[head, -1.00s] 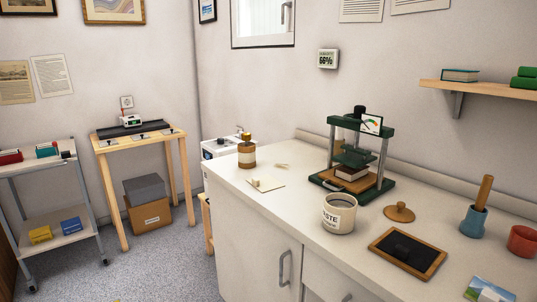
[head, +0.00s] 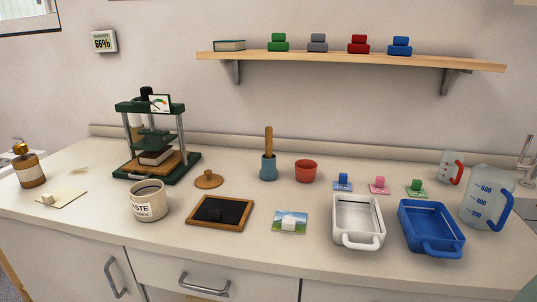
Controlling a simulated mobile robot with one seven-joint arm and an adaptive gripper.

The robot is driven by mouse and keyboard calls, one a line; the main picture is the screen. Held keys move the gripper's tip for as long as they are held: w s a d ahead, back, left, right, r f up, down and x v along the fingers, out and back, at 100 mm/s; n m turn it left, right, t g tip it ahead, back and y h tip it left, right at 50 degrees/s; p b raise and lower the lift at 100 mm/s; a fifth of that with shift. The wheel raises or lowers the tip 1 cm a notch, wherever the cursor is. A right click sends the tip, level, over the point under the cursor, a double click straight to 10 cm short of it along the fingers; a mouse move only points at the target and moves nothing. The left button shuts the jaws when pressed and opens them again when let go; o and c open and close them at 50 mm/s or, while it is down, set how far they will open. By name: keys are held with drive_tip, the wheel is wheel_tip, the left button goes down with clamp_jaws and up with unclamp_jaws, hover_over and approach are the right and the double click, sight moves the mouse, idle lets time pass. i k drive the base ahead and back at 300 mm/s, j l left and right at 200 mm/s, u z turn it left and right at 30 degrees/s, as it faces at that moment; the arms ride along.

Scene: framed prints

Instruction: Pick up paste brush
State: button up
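A wooden handle (head: 268,139), which looks like the paste brush, stands upright in a small blue pot (head: 268,172) on the counter, near the middle of the head view. Its lower end is hidden inside the pot, so I cannot see any bristles. A white paste jar (head: 149,207) stands open at the left, its label partly readable. A round wooden lid with a knob (head: 209,181) lies between the jar and the blue pot. My gripper does not show in the head view.
A red cup (head: 306,172) stands just right of the blue pot. A green press (head: 187,168) is to the left, and a dark wood-framed board (head: 220,213) lies in front. White (head: 358,241) and blue (head: 432,245) trays and a measuring jug (head: 487,200) are at right. A shelf (head: 350,61) hangs above.

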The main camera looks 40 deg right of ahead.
sight(268, 130)
drive_tip(key=i+l+z, duration=0.1)
drive_tip(key=z, duration=0.25)
drive_tip(key=i+l+z, duration=0.1)
drive_tip(key=z, duration=0.25)
drive_tip(key=i+z, duration=0.1)
drive_tip(key=z, duration=0.25)
